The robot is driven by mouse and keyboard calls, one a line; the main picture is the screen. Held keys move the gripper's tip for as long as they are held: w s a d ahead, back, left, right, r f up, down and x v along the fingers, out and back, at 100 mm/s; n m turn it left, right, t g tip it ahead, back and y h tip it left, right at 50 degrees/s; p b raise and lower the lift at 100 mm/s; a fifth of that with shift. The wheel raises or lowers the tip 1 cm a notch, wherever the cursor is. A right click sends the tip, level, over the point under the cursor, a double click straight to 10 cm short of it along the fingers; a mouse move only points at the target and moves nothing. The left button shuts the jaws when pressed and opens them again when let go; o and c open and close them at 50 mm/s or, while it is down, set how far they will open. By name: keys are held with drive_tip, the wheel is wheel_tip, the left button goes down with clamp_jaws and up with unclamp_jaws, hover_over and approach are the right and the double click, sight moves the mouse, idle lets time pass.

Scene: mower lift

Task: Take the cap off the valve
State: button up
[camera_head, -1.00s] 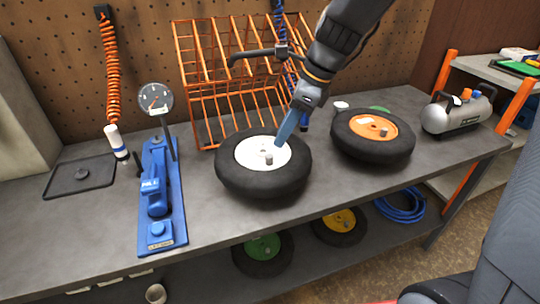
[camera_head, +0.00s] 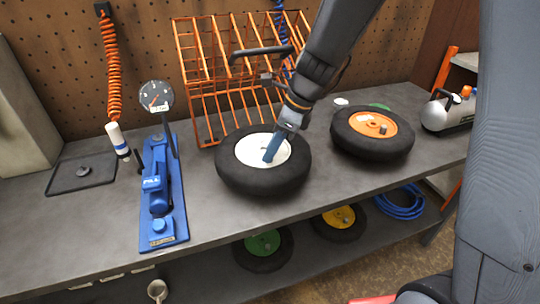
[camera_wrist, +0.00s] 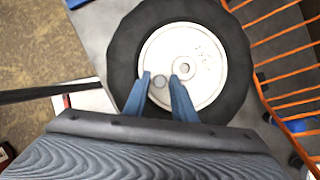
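The wheel with the white hub (camera_head: 245,148) and black tyre (camera_head: 262,183) lies flat on the workbench; its tyre also shows in the wrist view (camera_wrist: 236,75). A small grey round cap (camera_wrist: 160,81) shows on the hub, beside the centre hole (camera_wrist: 184,68). My gripper (camera_wrist: 160,77) is open, its two blue fingers on either side of the cap with gaps visible. In the head view my gripper (camera_head: 270,157) points down at the hub and hides the cap. I cannot tell how far the fingertips are above the hub.
An orange wire rack (camera_head: 205,98) stands close behind the wheel. A wheel with an orange hub (camera_head: 365,123) lies to the right, a silver tank (camera_head: 436,117) beyond it. A blue pump with gauge (camera_head: 160,195) stands at left. The bench front is clear.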

clamp_jaws()
